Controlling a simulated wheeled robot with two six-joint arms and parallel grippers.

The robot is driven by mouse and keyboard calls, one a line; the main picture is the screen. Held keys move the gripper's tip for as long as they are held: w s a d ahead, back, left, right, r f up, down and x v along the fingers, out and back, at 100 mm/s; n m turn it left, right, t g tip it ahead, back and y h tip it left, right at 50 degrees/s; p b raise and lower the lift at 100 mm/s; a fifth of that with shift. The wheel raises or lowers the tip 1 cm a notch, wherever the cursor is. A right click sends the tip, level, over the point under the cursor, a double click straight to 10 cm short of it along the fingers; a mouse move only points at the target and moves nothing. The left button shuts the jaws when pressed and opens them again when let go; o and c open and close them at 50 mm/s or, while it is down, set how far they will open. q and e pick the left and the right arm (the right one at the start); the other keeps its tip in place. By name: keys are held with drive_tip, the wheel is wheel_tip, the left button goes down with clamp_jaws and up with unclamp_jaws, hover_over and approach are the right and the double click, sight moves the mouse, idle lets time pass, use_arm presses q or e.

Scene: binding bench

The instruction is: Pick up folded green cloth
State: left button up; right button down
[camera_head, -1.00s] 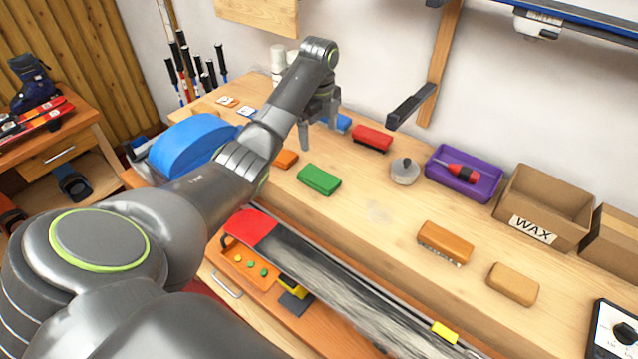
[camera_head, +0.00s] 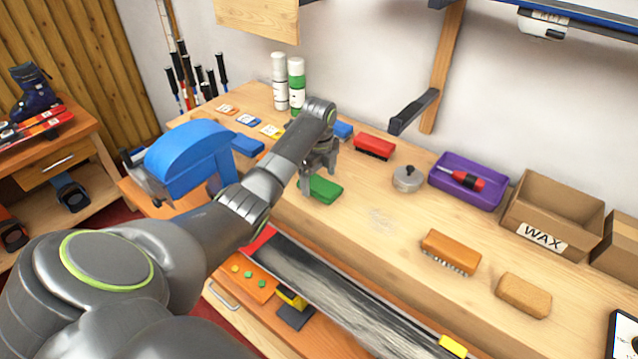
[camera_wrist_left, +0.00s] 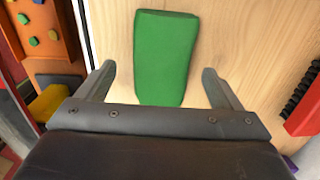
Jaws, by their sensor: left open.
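The folded green cloth (camera_head: 325,190) lies flat on the wooden bench, partly hidden behind my left gripper in the head view. My left gripper (camera_head: 319,184) is open and empty, pointing down at the cloth. In the left wrist view the green cloth (camera_wrist_left: 165,55) lies lengthwise between the two spread fingers of the gripper (camera_wrist_left: 162,80), with bench showing on both sides of it. I cannot tell the exact height of the fingertips above the bench. My right gripper is not in view.
A red brush (camera_head: 375,147) and a round metal tin (camera_head: 408,179) stand right of the gripper. A purple tray (camera_head: 440,187) holds a screwdriver. A ski (camera_head: 330,290) runs along the front. Bare bench lies right of the cloth.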

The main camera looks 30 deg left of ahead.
sight(319, 183)
use_arm(q)
drive_tip(key=shift+w+f, duration=0.1)
drive_tip(key=shift+f, duration=0.8)
drive_tip(key=shift+c, duration=0.2)
drive_tip(key=c, duration=1)
drive_tip(key=shift+r, duration=0.1)
wheel_tip(319, 183, up, 7)
drive_tip(key=shift+f+b, duration=0.1)
drive_tip(key=shift+b, duration=0.8)
wheel_tip(319, 183, up, 2)
drive_tip(key=shift+p, duration=0.55)
drive_tip(key=shift+r, duration=0.55)
